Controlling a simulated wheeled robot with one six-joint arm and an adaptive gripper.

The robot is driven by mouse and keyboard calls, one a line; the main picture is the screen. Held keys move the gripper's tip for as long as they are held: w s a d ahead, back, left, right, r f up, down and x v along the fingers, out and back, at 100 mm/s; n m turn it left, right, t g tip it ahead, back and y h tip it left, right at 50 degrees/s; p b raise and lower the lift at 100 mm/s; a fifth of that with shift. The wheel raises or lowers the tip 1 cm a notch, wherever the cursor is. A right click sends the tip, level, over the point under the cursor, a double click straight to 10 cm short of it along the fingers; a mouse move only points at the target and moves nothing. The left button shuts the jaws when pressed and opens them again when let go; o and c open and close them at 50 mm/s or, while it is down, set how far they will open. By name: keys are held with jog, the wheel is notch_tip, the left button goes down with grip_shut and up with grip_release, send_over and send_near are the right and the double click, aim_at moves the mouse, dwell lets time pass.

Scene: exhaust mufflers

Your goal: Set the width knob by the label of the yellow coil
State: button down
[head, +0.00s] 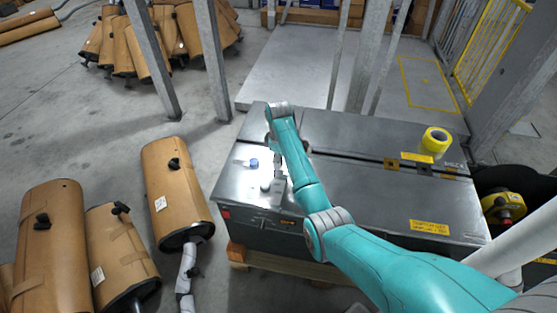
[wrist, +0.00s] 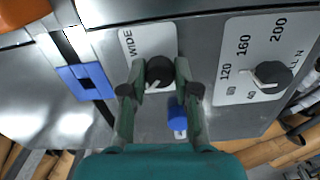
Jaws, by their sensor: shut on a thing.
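The yellow coil (head: 435,142) rests on the far right of the grey machine top in the head view; I cannot read a label on it. In the wrist view a black knob (wrist: 159,73) sits on a white plate lettered "WIDE". My gripper (wrist: 159,78) has one finger on each side of this knob and is shut on it. A light pointer mark shows at the knob's lower left. In the head view my gripper (head: 274,186) is low over the machine's left front; the knob is hidden there.
A second black knob (wrist: 271,74) has a printed scale with 40, 120, 160 and 200. A blue part (wrist: 177,114) lies close to my right finger. Brown mufflers (head: 177,190) stand left of the machine (head: 390,195).

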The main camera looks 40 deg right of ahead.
jog(key=c, duration=0.9)
grip_release()
jog(key=shift+o, duration=0.2)
notch_tip(320, 180, up, 7)
jog(key=shift+r, duration=0.2)
jog(key=shift+s, duration=0.1)
